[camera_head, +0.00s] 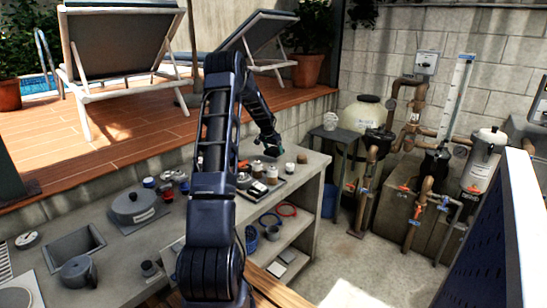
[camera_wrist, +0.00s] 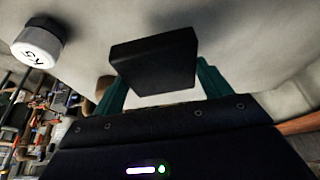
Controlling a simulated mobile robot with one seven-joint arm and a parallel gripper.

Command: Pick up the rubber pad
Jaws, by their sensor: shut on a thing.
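In the wrist view, a thick black rectangular block, which looks like the rubber pad (camera_wrist: 155,62), sits between the two teal fingers of my gripper (camera_wrist: 160,88). The fingers are shut on it, one at its left and one at its right. A pale surface shows behind the pad; I cannot tell whether the pad touches it. In the head view, my gripper (camera_head: 272,147) is small and dark at the far end of the concrete counter (camera_head: 100,238). The pad cannot be made out there.
On the counter are a grey lidded pot (camera_head: 135,205), a tray of small items (camera_head: 262,190) and several jars. Pool pipes (camera_head: 420,200) stand at the right, beyond clear floor.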

